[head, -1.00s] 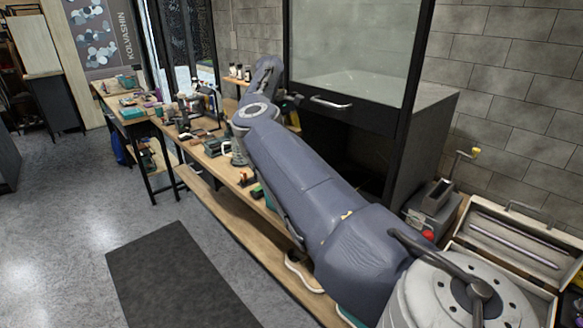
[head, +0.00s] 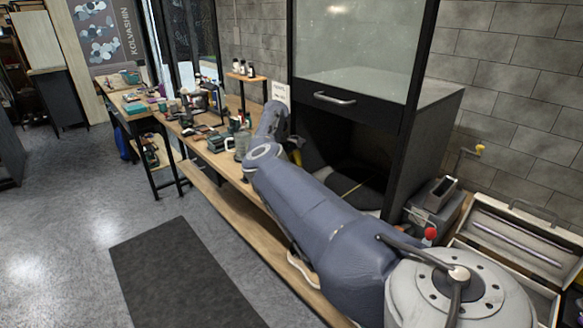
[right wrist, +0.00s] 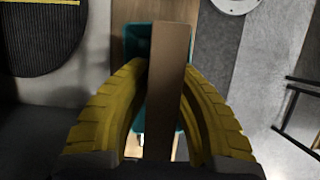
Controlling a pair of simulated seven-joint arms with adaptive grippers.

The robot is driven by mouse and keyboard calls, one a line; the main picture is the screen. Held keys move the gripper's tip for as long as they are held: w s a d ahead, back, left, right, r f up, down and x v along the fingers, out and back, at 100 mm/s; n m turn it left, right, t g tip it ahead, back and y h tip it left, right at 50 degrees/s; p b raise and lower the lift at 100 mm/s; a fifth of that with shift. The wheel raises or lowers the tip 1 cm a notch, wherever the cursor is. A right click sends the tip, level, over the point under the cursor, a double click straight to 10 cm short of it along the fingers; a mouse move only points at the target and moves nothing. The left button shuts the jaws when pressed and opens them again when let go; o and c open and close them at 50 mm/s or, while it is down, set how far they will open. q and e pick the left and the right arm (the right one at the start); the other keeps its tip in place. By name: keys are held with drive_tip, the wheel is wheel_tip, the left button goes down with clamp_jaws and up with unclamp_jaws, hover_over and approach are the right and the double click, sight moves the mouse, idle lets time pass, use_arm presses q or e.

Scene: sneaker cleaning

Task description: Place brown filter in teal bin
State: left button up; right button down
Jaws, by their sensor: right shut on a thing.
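The brown filter (right wrist: 167,85), a long flat slab, is held between the yellow fingers of my right gripper (right wrist: 166,88) in the right wrist view. The fingers are shut on it from both sides. The teal bin (right wrist: 140,84) shows behind and below the filter, on a wooden surface, with its middle hidden by the filter. I cannot tell whether the filter is inside its rim. In the head view my right gripper (head: 294,150) shows small and partly hidden behind the arm, in front of the dark cabinet opening. My left gripper is not in view.
A black cabinet with a glass front (head: 350,120) stands behind the arm. The wooden bench (head: 240,195) carries bottles and tools toward its far end. A grey open case (head: 510,245) lies at the right. In the right wrist view, a dark round ribbed object (right wrist: 40,40) is at upper left.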

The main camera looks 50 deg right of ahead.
drive_tip(key=shift+f, duration=2.1)
drive_tip(key=shift+f, duration=0.2)
drive_tip(key=c, duration=1.6)
unclamp_jaws()
